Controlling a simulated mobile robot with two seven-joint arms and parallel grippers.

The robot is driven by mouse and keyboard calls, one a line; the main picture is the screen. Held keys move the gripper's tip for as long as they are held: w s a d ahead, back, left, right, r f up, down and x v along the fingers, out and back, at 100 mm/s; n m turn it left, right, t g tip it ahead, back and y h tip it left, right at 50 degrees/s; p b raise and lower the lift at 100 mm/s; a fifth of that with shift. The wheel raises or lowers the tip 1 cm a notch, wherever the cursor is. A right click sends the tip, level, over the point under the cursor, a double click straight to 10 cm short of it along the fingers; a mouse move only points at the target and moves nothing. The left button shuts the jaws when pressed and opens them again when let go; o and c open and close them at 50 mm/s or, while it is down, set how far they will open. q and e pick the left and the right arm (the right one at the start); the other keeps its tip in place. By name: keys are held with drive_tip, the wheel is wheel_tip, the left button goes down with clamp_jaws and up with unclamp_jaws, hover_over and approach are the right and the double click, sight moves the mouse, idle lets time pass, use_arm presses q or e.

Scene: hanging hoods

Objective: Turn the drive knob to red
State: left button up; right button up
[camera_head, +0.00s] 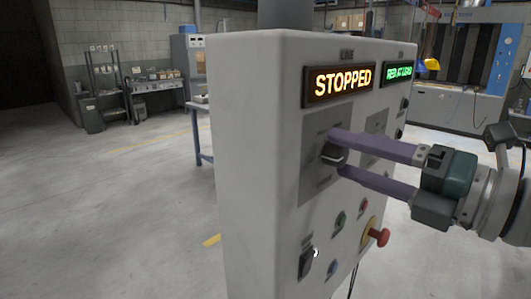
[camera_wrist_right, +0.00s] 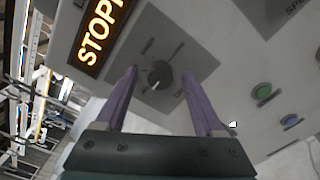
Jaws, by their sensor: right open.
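A dark knob (camera_head: 334,154) sits on a grey plate on the white control cabinet (camera_head: 255,150), below an amber display reading STOPPED (camera_head: 338,80). In the right wrist view the knob (camera_wrist_right: 160,74) shows a pale pointer mark; its labels are too small to read. My right gripper (camera_head: 341,153) is open, with one purple finger above the knob and one below in the head view. In the right wrist view the fingertips (camera_wrist_right: 159,76) stand on either side of the knob with gaps visible. I cannot tell whether they touch the panel. My left gripper is not in view.
A green-lit display (camera_head: 398,73) and a second grey plate (camera_head: 377,122) are right of the knob. Lower down are a green button (camera_head: 340,219), a blue button (camera_head: 332,268), a black rocker switch (camera_head: 306,262) and a red mushroom button (camera_head: 380,237). Floor left of the cabinet is clear.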

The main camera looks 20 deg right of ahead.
drive_tip(key=shift+s+d+f, duration=0.15)
drive_tip(key=shift+s+d, duration=0.05)
drive_tip(key=shift+s, duration=0.35)
drive_tip(key=b+v, duration=0.3)
drive_tip(key=v, duration=0.5)
drive_tip(key=shift+s+r, duration=0.2)
drive_tip(key=shift+s, duration=0.15)
drive_tip(key=shift+d, duration=0.15)
